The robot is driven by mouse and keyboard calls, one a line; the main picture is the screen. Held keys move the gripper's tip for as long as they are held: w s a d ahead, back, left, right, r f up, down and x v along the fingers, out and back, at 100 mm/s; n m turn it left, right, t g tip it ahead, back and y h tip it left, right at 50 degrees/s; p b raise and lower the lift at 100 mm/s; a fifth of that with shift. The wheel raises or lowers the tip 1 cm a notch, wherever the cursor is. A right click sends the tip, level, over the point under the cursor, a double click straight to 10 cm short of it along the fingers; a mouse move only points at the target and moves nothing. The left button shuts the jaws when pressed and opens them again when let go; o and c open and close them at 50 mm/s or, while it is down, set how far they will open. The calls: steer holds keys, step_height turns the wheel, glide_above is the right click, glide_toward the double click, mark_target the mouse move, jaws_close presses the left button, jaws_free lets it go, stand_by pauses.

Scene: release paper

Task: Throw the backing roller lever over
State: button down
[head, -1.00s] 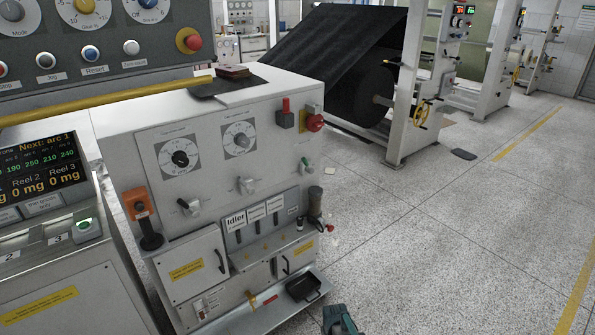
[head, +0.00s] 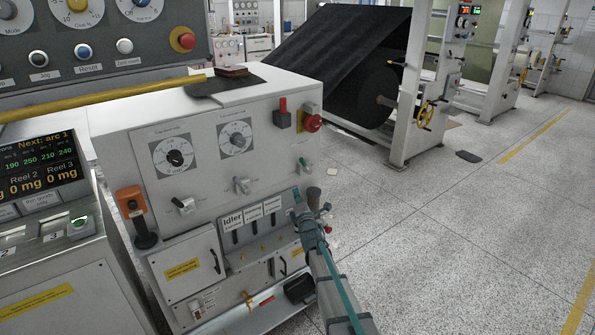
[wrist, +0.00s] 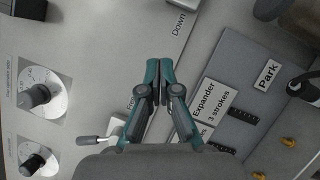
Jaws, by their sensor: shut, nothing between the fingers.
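No label I can read names the backing roller lever. Three small levers stand in a row on the grey cabinet front: a left one (head: 184,205), a middle one (head: 241,185) and a right one (head: 304,164) with a green part. In the head view my gripper (head: 298,197) is at the cabinet's right side, below the right lever.
Slotted plates labelled Idler (head: 232,218), Expander (wrist: 206,102) and Park (wrist: 268,74) lie low on the panel. A dark upright cylinder (head: 314,195) stands close to my gripper. Two dials, a red switch lever (head: 283,108) and a red button (head: 313,122) are above. Open floor lies right.

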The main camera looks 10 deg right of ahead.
mark_target(305, 165)
steer(key=shift+s+r+n, duration=0.1)
steer(key=shift+r+n, duration=0.2)
steer(key=shift+n, duration=0.3)
steer(key=p+x, duration=0.3)
steer(key=x, duration=0.7)
steer(key=shift+w+a+r, duration=0.1)
steer(key=shift+w+r, duration=0.05)
steer(key=shift+w, duration=0.15)
steer(key=d, duration=0.1)
steer(key=d+r+p, duration=0.1)
steer(key=d, duration=0.1)
steer(key=shift+w+d+r, duration=0.1)
steer(key=shift+d+r, duration=0.1)
steer(key=shift+r, duration=0.2)
steer(key=shift+a, duration=0.1)
